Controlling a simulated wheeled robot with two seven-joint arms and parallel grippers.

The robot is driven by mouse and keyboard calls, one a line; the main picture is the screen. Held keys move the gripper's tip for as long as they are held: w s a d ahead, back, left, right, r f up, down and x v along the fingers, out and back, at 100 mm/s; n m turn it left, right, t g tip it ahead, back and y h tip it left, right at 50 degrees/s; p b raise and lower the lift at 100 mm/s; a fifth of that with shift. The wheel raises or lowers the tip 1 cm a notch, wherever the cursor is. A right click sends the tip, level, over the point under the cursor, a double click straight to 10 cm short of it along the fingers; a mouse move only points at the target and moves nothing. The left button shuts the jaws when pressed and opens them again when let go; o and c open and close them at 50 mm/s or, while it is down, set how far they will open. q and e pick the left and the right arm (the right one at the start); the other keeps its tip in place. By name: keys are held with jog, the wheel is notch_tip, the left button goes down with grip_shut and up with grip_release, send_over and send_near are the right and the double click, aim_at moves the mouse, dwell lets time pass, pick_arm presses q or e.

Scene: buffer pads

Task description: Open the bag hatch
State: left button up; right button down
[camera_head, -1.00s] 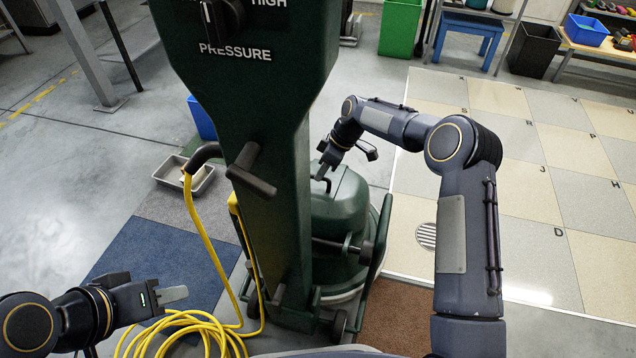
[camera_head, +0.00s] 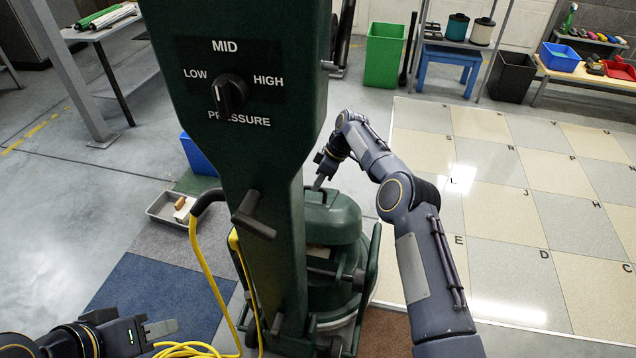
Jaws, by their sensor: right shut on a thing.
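The green floor machine stands in the middle, with a tall column (camera_head: 285,150) in front of its rounded body. The bag hatch (camera_head: 335,218) appears to be the green lid on top of that body. The column hides its left part. My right gripper (camera_head: 321,183) is at the top of the lid, shut on what looks like its dark handle. The fingertips are small and partly hidden. A small pale patch shows beside the column, under the lid. My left gripper (camera_head: 160,328) is low at the left, away from the machine. Its finger spacing is unclear.
A pressure dial (camera_head: 230,95) is on the column. A yellow cable (camera_head: 205,275) hangs down and coils near my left gripper. A grey tray (camera_head: 170,208) and blue bin (camera_head: 197,155) stand to the left. The tiled floor (camera_head: 500,200) at the right is clear.

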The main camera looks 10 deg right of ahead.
dwell(0.7)
jog(key=c, duration=1.5)
grip_release()
jog(key=shift+o, duration=0.2)
jog(key=p+v, duration=0.2)
jog(key=v, duration=0.5)
jog(key=shift+d+r, duration=0.2)
jog(key=shift+r, duration=0.1)
